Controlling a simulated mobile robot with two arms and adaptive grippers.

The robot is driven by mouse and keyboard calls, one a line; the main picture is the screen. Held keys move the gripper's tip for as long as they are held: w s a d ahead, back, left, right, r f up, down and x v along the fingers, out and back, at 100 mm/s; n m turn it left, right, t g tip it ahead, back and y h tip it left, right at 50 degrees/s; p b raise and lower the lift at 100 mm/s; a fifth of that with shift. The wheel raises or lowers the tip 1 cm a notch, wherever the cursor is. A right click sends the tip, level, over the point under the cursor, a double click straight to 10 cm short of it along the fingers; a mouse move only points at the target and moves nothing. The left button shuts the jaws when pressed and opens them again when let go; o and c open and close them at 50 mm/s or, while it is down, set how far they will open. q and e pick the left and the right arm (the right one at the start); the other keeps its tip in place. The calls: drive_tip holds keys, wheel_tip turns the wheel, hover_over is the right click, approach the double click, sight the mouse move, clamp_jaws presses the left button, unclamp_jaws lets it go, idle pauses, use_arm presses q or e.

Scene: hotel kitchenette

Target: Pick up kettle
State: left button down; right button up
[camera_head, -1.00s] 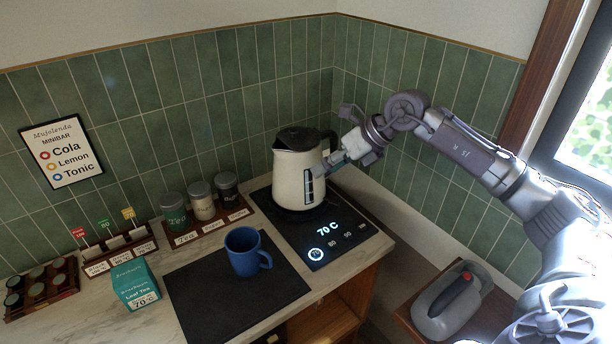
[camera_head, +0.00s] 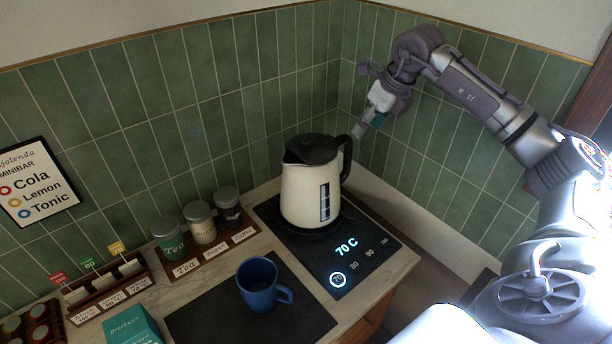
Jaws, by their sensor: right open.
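A cream kettle (camera_head: 306,190) with a black lid and a black handle (camera_head: 345,158) stands upright on a black heating base (camera_head: 350,248) near the wall corner. The base's display reads 70 C. The handle is on the kettle's right side. My right gripper (camera_head: 362,130) is open and sits just above and to the right of the handle, with its fingers pointing down-left. The fingertips are small here, and I cannot tell whether they touch the handle. My left gripper is not in view.
A blue mug (camera_head: 260,284) stands on a dark mat (camera_head: 215,318) in front. Canisters (camera_head: 200,222) stand in a wooden rack left of the kettle. A tea box (camera_head: 133,326) and a sachet rack (camera_head: 108,290) are further left. Green tiled walls close off the back and right.

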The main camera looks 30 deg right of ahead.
sight(351, 154)
drive_tip(key=p+x, duration=0.2)
drive_tip(key=x, duration=0.5)
drive_tip(key=shift+f, duration=0.3)
drive_tip(key=p+x, duration=0.1)
drive_tip(key=x, duration=0.4)
drive_tip(key=shift+p, duration=0.35)
drive_tip(key=shift+w+f, duration=0.25)
drive_tip(key=shift+f, duration=0.15)
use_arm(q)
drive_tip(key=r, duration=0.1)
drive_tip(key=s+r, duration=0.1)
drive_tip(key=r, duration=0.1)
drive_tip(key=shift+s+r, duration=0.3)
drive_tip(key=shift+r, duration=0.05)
use_arm(e)
drive_tip(key=shift+s, duration=0.1)
